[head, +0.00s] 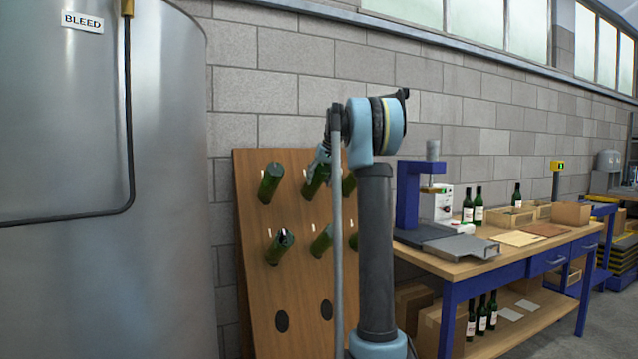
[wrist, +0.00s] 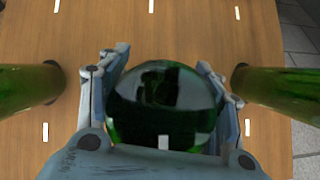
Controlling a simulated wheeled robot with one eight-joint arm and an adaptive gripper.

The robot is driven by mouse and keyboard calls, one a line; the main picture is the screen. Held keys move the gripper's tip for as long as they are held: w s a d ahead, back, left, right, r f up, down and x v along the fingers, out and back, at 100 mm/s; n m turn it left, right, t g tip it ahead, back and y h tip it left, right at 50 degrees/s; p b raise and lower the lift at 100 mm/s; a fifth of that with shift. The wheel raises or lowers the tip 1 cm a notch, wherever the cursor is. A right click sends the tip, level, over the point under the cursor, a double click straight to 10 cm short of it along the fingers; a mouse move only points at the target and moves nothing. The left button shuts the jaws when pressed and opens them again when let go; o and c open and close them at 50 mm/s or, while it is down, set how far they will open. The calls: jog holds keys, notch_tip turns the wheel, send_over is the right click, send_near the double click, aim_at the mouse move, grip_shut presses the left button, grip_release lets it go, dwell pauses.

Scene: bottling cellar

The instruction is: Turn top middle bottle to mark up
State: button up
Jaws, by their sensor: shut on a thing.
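The top middle bottle (head: 313,183) is green glass and sticks out of the wooden rack board (head: 254,290). In the wrist view its round base (wrist: 160,100) faces me between the fingers. A white mark shows at the lower edge of the base, toward the bottom of the picture. My gripper (wrist: 162,95) is shut on this bottle, one finger on each side. In the head view my gripper (head: 322,160) is partly hidden by my arm. The white ticks on the board lie above the bottle holes. The bottle's neck is hidden.
Neighbouring bottles stand close on the left (wrist: 28,88) and right (wrist: 285,92). More bottles, such as the lower left one (head: 280,248), sit in the row below. A steel tank (head: 100,180) is left of the rack; a blue-legged workbench (head: 470,266) is right.

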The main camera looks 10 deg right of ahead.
aim_at(324, 165)
jog(key=shift+d, duration=0.1)
jog(key=o, duration=1.1)
jog(key=shift+c, duration=0.2)
jog(key=v, duration=1.2)
jog(key=shift+f, duration=0.1)
jog(key=s+a+f+g, duration=0.1)
jog(key=s+f, duration=0.6)
jog(key=s, duration=0.3)
jog(key=s+a+f+h, duration=0.1)
jog(key=s+f, duration=0.5)
jog(key=s, duration=0.3)
jog(key=s+a+f+g, duration=0.1)
jog(key=s+f, duration=0.6)
jog(key=s, duration=0.3)
jog(key=s+d+f+m+h, duration=0.1)
jog(key=s+f, duration=2.2)
jog(key=f, duration=0.4)
jog(key=shift+s+f+m+g+h, duration=0.25)
jog(key=shift+f+m+g+h, duration=0.05)
jog(key=shift+f+g, duration=0.1)
